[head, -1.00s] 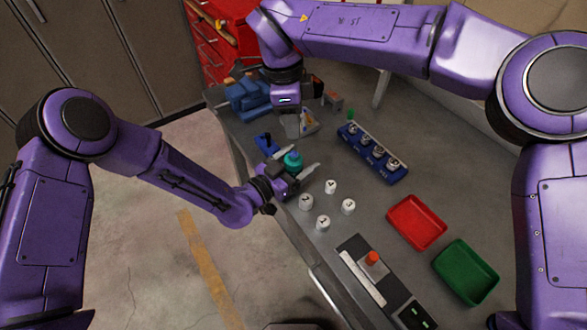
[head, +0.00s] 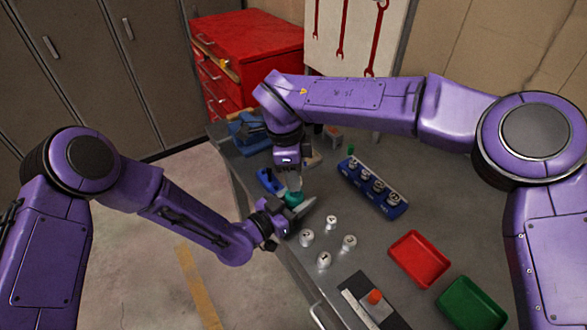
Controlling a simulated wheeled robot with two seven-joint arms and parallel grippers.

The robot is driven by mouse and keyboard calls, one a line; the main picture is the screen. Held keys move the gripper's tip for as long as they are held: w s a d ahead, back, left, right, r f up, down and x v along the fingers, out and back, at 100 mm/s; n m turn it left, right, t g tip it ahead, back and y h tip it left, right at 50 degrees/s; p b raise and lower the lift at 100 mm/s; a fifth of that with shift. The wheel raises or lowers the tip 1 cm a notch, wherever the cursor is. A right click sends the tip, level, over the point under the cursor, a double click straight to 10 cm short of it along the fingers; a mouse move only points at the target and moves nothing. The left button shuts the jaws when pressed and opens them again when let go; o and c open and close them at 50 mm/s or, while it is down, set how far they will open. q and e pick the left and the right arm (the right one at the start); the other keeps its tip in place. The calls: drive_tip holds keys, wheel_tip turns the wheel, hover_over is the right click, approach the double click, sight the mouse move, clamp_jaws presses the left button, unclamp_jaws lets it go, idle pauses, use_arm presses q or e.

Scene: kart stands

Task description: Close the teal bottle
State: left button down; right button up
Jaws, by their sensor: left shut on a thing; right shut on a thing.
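The teal bottle (head: 293,199) stands near the table's left edge in the head view, and only part of it shows. My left gripper (head: 292,211) is shut on its body from the left. My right gripper (head: 294,186) points down directly over the bottle's top. It is shut on what seems to be the bottle's cap, but the fingers hide it. I cannot tell whether the cap touches the bottle's neck.
A blue rack (head: 372,187) with several metal-topped items stands to the right. Several white numbered caps (head: 331,222) lie in front. A red tray (head: 419,258), a green tray (head: 471,303) and a panel with an orange button (head: 375,296) are at the right front. A blue vise (head: 248,135) sits behind.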

sight(294, 202)
drive_tip(key=shift+f, duration=0.1)
idle(0.3)
drive_tip(key=shift+f, duration=0.75)
drive_tip(key=shift+f, duration=0.6)
